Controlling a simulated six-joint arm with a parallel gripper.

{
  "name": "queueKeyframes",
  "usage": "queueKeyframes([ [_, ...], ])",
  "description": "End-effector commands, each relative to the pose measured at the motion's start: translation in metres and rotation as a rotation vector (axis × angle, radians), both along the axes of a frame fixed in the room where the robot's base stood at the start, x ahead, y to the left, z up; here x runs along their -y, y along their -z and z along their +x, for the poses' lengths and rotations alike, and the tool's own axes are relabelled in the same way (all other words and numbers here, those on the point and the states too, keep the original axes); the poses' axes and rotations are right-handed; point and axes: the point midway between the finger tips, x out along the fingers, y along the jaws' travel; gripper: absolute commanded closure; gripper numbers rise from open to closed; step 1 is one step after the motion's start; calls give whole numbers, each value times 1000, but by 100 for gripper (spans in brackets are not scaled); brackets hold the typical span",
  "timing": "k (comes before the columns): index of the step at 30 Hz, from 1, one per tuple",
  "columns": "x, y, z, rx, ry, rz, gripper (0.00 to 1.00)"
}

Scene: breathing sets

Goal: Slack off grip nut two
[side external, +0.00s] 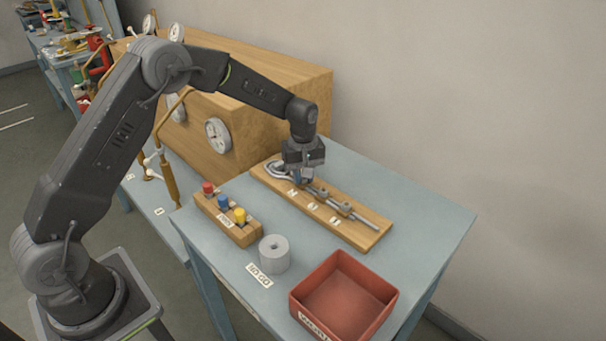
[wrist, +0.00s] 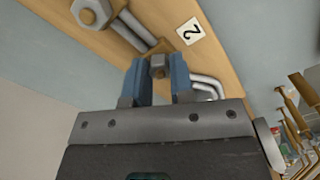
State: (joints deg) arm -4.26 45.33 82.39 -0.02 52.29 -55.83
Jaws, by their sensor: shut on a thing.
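A wooden board (side external: 369,229) on the blue table carries a grey rod (side external: 364,220) with a bent loop (side external: 274,170) at its left end. Two grey nut fittings (side external: 322,192) (side external: 345,207) show along the rod, right of my gripper (side external: 302,180). In the wrist view my gripper (wrist: 157,72) has its blue fingers shut on a small grey nut (wrist: 158,60). A white label reading 2 (wrist: 190,30) lies on the board close beside it. A larger-looking hex nut (wrist: 90,12) shows at the top left. The fingers hide the held nut in the side view.
A wooden block (side external: 241,235) with red, blue and yellow knobs and a grey ring-like cylinder (side external: 274,254) stand in front of the board. An open red tray (side external: 377,305) is at the front right. A large wooden box (side external: 260,105) with dials stands behind. The table's right side is clear.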

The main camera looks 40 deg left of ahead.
Motion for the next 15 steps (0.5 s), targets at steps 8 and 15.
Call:
queueKeyframes([
  [8, 0, -1, 1, 2, -248, 0, 100],
  [15, 0, -1, 1, 2, -410, 0, 100],
])
